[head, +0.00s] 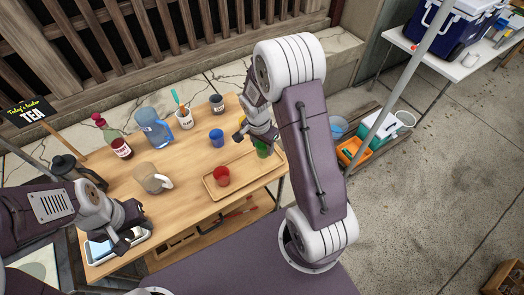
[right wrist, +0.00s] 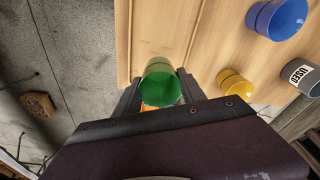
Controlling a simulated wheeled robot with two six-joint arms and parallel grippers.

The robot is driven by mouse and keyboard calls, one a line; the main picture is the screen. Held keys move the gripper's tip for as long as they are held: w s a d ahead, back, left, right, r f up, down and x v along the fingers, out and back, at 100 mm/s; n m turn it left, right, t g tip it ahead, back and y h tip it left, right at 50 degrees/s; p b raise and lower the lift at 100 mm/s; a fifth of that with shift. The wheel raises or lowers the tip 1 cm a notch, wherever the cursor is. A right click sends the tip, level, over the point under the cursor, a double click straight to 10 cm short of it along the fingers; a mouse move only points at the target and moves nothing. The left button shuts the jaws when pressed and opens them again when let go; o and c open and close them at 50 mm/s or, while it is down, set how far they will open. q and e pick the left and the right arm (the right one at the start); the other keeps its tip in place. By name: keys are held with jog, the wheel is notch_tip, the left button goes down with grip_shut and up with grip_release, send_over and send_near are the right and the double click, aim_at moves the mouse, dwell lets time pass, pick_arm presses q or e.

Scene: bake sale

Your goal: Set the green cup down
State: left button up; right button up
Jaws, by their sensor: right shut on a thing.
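The green cup (head: 263,149) is between the fingers of my right gripper (head: 262,138), at the far right end of the wooden tray (head: 214,198). In the right wrist view the green cup (right wrist: 160,86) sits between the two fingertips, which are shut on it. I cannot tell whether its base touches the tray or is a little above it. A red cup (head: 222,176) stands on the tray.
A blue cup (head: 216,138) stands behind the tray. A yellow cup (right wrist: 234,86) and a grey container marked "USED" (right wrist: 304,77) are near the right gripper. A pitcher (head: 148,177), bottle (head: 117,144), blue jug (head: 154,128) and white utensil cup (head: 185,119) stand left.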

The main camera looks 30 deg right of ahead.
aim_at(263, 152)
notch_tip(263, 152, down, 4)
jog(key=shift+s+d+r, duration=0.1)
jog(key=shift+d, duration=0.05)
jog(key=shift+f, duration=0.2)
jog(key=shift+f+b, duration=0.15)
jog(key=shift+b, duration=0.15)
jog(key=o, duration=1.5)
jog(key=shift+c, duration=0.2)
notch_tip(263, 152, up, 12)
jog(key=a, duration=0.2)
jog(key=s+a+n+y, duration=0.1)
jog(key=s+a+n, duration=0.1)
jog(key=s+n, duration=0.4)
jog(key=s+a+n, duration=0.3)
jog(key=s+n, duration=0.3)
jog(key=shift+s+a+y+p, duration=0.25)
jog(key=shift+a+y+p, duration=0.05)
jog(key=shift+y, duration=0.1)
